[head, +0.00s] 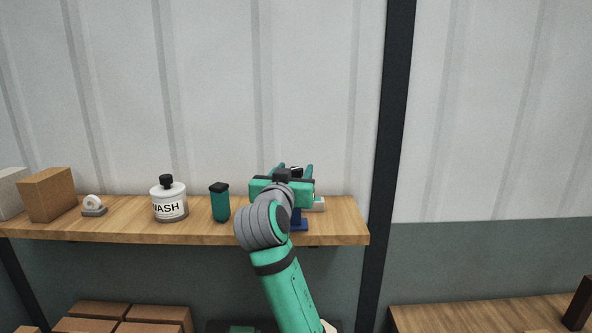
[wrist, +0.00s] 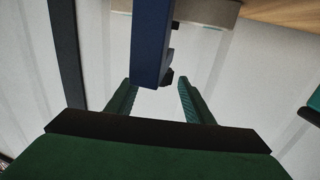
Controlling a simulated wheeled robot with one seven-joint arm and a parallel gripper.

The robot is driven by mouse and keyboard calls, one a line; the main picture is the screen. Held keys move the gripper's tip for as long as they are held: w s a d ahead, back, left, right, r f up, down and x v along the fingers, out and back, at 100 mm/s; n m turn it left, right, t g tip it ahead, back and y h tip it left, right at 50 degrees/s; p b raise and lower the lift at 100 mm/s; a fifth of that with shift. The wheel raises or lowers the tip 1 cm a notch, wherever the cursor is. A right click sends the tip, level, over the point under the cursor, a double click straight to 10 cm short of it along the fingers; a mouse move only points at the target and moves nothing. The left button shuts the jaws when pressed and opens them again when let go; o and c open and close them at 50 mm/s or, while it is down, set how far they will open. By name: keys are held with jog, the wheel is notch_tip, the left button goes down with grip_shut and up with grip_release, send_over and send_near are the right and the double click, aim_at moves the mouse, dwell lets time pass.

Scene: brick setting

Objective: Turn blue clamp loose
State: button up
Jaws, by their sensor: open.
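The blue clamp (wrist: 151,45) shows in the wrist view as a long blue bar coming down from the top, with a small dark part (wrist: 169,77) at its lower right. In the head view only a bit of its blue base (head: 299,222) shows on the shelf, the rest hidden behind my arm. My gripper (wrist: 157,98) is open, with one green finger on each side of the clamp's lower end in the picture. I cannot tell whether either finger touches it. In the head view my gripper (head: 291,172) is above the shelf's right part.
A dark post (head: 388,130) stands just right of the shelf. A pale block (head: 319,204) is beside my gripper.

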jog(key=shift+x, duration=1)
jog(key=c, duration=1)
jog(key=shift+c, duration=0.2)
